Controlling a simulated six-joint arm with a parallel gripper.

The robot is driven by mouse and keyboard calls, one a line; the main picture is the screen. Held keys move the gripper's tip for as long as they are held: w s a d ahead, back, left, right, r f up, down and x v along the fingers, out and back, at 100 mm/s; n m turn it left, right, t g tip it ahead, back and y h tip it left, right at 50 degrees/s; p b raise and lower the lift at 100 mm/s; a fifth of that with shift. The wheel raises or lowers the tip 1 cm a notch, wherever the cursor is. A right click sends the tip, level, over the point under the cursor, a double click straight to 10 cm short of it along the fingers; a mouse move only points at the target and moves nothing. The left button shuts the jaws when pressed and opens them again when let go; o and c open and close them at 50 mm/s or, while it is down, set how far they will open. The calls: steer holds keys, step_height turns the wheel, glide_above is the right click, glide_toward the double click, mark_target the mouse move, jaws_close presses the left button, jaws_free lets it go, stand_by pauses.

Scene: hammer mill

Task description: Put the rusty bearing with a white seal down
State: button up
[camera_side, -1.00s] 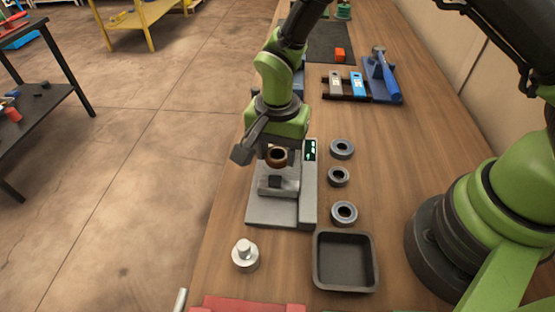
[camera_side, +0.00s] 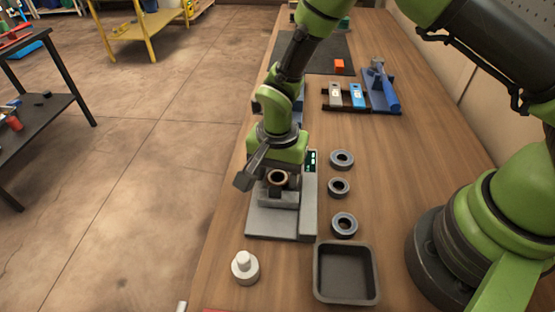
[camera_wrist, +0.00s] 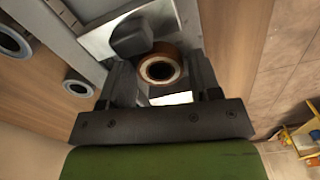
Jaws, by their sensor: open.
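The rusty bearing (camera_side: 285,184), a brown ring with a pale inner face, is low over the grey bench device (camera_side: 281,223) with a lit display (camera_side: 310,161). In the wrist view the bearing (camera_wrist: 163,51) sits between my two fingers, beside a dark block (camera_wrist: 131,36) and over a bright plate. My gripper (camera_side: 275,180) points down at the device; in the wrist view my gripper (camera_wrist: 160,80) is open, with a finger on either side of the bearing. The bearing's underside is hidden, so I cannot tell whether it fully rests on the device.
Three grey bearings, one of them here (camera_side: 343,214), lie in a row right of the device. An empty dark tray (camera_side: 345,301) and a pale stepped cylinder (camera_side: 245,274) are nearer. A blue tool stand (camera_side: 380,92) is at the back. Bare wood lies to the right.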

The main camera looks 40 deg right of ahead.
step_height(320, 180, up, 12)
step_height(320, 180, up, 13)
steer(key=n+t+y, duration=0.1)
steer(key=n+t, duration=0.2)
glide_above(278, 177)
steer(key=s+d, duration=0.5)
steer(key=d, duration=0.1)
steer(key=s+d+r+n+t, duration=0.2)
steer(key=s, duration=0.4)
steer(key=s+d+r+n+t+y, duration=0.1)
steer(key=s+r+n+t, duration=0.1)
steer(key=s, duration=0.4)
steer(key=shift+d+r, duration=0.3)
steer(key=shift+d, duration=0.05)
